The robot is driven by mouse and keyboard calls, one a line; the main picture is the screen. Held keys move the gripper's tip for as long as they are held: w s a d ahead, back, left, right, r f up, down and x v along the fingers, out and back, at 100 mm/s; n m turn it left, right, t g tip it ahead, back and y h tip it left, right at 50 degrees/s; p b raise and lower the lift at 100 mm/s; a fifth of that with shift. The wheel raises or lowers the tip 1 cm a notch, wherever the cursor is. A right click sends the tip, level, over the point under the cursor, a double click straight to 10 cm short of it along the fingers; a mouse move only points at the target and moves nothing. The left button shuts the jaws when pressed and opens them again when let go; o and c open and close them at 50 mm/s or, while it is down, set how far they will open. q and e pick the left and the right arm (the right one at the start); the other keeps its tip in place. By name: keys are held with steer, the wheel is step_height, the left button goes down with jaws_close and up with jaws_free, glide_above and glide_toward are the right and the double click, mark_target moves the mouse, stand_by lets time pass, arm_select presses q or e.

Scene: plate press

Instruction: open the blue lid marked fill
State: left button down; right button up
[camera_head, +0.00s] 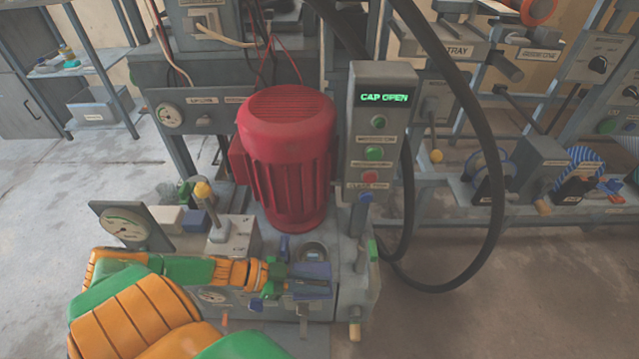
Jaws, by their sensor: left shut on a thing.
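The blue lid (317,270) is at the front of the press base, just in front of a round filler opening (312,251). A display (384,98) on the grey control post reads "CAP OPEN" in green. My right gripper is not in view.
A red ribbed motor (286,160) stands right behind the opening. A yellow-knobbed lever (205,195) and a gauge (127,226) are to the left. Black hoses (497,170) loop down at the right. Floor at the lower right is clear.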

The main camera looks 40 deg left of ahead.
mark_target(317, 284)
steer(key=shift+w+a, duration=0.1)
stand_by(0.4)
arm_select(q)
steer(key=c, duration=0.8)
jaws_free()
steer(key=shift+c, duration=0.2)
steer(key=shift+r, duration=0.25)
step_height(317, 284, up, 3)
steer(key=p, duration=0.2)
steer(key=shift+r+p, duration=0.15)
steer(key=shift+p, duration=0.2)
steer(key=s+d+r+p, duration=0.8)
steer(key=s+r+p, duration=0.1)
steer(key=s+p, duration=0.1)
steer(key=shift+s, duration=0.85)
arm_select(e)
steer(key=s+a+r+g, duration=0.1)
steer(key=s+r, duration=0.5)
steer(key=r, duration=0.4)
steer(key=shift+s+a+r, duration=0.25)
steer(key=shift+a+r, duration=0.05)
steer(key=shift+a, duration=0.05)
